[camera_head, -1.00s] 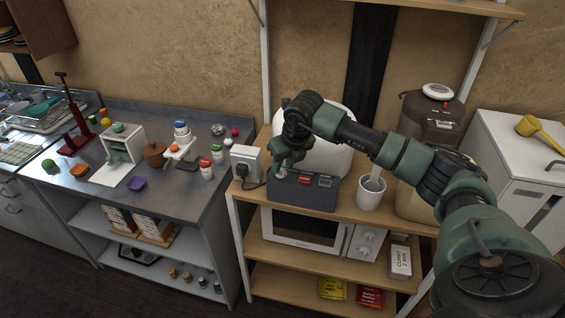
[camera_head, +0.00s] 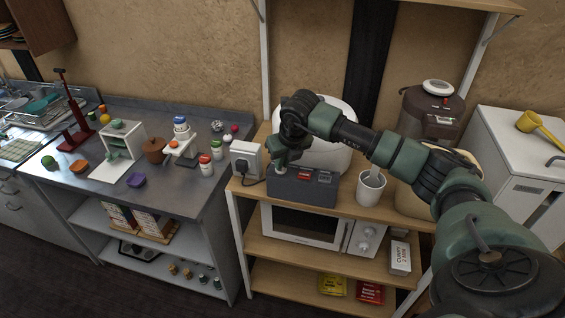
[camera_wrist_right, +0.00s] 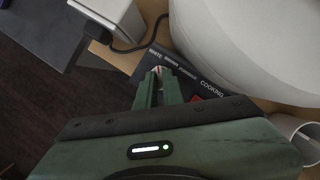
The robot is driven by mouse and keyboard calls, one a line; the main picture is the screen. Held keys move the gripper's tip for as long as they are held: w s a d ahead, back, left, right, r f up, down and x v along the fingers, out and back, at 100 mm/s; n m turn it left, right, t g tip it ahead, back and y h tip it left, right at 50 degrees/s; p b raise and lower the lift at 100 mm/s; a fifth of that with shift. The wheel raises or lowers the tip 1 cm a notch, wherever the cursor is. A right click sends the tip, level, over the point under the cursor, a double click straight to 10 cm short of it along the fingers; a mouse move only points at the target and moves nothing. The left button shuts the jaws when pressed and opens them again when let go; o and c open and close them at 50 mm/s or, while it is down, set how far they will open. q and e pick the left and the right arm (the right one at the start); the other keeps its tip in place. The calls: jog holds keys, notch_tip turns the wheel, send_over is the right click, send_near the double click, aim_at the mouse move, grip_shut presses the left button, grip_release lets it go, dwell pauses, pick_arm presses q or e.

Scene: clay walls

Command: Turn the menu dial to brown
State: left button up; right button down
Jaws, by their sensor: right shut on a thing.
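The menu dial (camera_wrist_right: 157,70) is a small light knob at the left end of a dark grey control panel (camera_head: 304,188). In the right wrist view the panel carries white lettering, with words like WHITE, BROWN, PORRIDGE and COOKING beside the dial. My right gripper (camera_head: 281,168) reaches down on the panel's left end. In the wrist view its fingers (camera_wrist_right: 158,77) are shut on the dial, which they mostly cover. I cannot tell which word the dial points to. My left gripper is in neither view.
A white rounded cooker body (camera_head: 328,157) stands behind the panel. A white cup (camera_head: 370,190) is close on the right, and a socket box (camera_head: 246,160) with a black plug on the left. A microwave (camera_head: 305,228) is on the shelf below.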

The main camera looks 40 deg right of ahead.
jog(key=m+h+b, duration=0.1)
jog(key=m, duration=0.1)
jog(key=m+b, duration=0.2)
jog(key=shift+w+a+m+h, duration=0.2)
jog(key=shift+m+h, duration=0.1)
jog(key=shift+h, duration=0.1)
jog(key=shift+a+m+g+h+b, duration=0.1)
jog(key=shift+m+g+h+b, duration=0.55)
jog(key=shift+m, duration=1.05)
jog(key=shift+r, duration=0.15)
jog(key=c, duration=1.5)
grip_release()
jog(key=shift+c, duration=0.2)
jog(key=b+v, duration=0.2)
jog(key=v, duration=0.5)
jog(key=shift+r, duration=0.35)
